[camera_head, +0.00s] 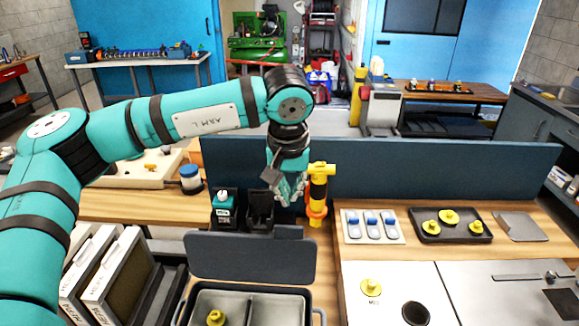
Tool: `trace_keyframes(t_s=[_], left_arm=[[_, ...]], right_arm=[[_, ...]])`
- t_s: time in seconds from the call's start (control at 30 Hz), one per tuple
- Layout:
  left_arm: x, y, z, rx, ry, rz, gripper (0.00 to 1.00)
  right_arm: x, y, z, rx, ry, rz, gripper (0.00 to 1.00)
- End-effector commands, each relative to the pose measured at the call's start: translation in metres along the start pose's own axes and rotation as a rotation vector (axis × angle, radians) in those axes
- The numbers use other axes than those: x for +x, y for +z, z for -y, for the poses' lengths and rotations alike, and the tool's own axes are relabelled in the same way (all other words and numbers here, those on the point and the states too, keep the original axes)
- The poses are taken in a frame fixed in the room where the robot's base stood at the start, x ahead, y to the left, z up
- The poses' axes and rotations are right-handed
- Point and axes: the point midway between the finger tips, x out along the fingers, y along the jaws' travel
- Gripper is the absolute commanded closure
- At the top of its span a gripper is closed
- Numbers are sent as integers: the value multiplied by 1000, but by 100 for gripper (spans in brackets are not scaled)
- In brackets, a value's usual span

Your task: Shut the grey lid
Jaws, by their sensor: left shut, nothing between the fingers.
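The grey lid (230,258) is a dark panel standing raised at the back edge of a dark bin (318,299). The bin's inside is open to view, with two compartments side by side. A yellow knobbed piece (215,318) sits in the left compartment. My left gripper (290,198) points down behind and above the lid, near its right half. It is shut and empty, apart from the lid as far as I can tell. My right gripper is not in view.
A yellow and black tool (318,190) stands upright in an orange ring close to the right of my left gripper. Black holders (224,208) stand behind the lid. Framed filters (115,275) are at left. A dark tray (450,237) with yellow-topped pieces lies at right.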

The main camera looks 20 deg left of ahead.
Motion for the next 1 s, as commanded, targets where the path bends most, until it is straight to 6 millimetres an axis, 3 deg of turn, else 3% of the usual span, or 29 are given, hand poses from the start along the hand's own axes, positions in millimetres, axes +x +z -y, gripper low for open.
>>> trace_keyframes(t_s=[0.1, 0.17, 0.43, 1.0], left_arm=[[22, 0, 1, 0, -3, 3, 100], [12, 10, 0, 5, 0, -2, 100], [7, 35, 0, 0, 0, -1, 100], [11, 32, -3, 0, 1, -22, 100]], right_arm=[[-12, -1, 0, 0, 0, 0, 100], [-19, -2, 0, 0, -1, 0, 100], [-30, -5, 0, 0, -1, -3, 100], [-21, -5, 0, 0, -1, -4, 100]])
